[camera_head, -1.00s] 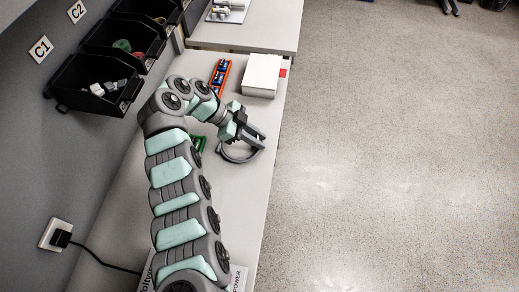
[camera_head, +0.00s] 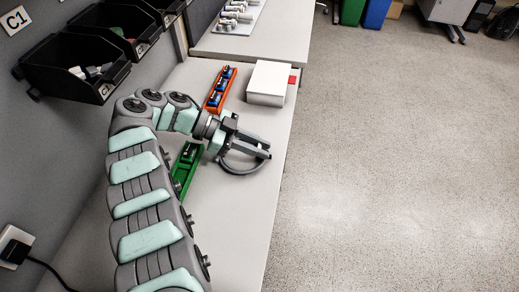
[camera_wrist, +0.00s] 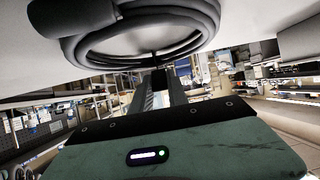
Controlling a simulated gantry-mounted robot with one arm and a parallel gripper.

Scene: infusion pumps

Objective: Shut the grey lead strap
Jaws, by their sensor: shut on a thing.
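The grey lead (camera_head: 240,172) is a dark grey coil on the white bench, below and around the front of my gripper in the head view. In the wrist view the coil (camera_wrist: 150,45) fills the top, its loops bundled together. My gripper (camera_wrist: 160,75) reaches the near side of the coil, its two narrow fingers close together. It also shows in the head view (camera_head: 267,150), pointing right. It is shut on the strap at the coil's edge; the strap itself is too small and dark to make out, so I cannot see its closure.
A green tray (camera_head: 187,168) lies left of the gripper, partly behind my arm. An orange rack (camera_head: 219,90) with blue items and a white box (camera_head: 267,83) stand further back. Black bins (camera_head: 75,65) hang on the left wall. The bench's right edge is close to the coil.

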